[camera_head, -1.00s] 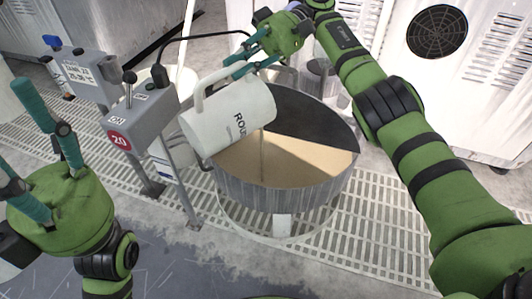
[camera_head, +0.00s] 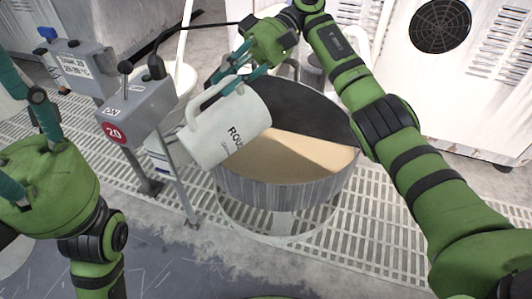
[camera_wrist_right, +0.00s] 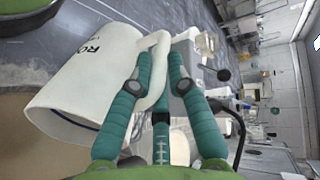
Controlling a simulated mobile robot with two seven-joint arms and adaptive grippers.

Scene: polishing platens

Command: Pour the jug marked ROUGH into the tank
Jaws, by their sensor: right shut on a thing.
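The white jug (camera_head: 218,137) has lettering starting "ROU", the rest cut off by its curve. It hangs tilted over the left side of the round metal tank (camera_head: 290,193), mouth toward the right. My right gripper (camera_head: 232,80) is shut on its handle; the right wrist view shows teal fingers around the handle (camera_wrist_right: 157,62) of the jug (camera_wrist_right: 88,75). The tank holds tan liquid (camera_head: 300,153), and a dark cover lies across its back part. No stream shows from the jug now. My left gripper (camera_head: 22,135) is empty, fingers apart, at the left edge, partly out of frame.
A grey control box (camera_head: 138,112) with a red "20" label stands on a post just left of the jug. Another grey box (camera_head: 80,68) is behind it. A white cabinet with a round vent (camera_head: 440,26) is at the back right. Floor grating (camera_head: 385,225) surrounds the tank.

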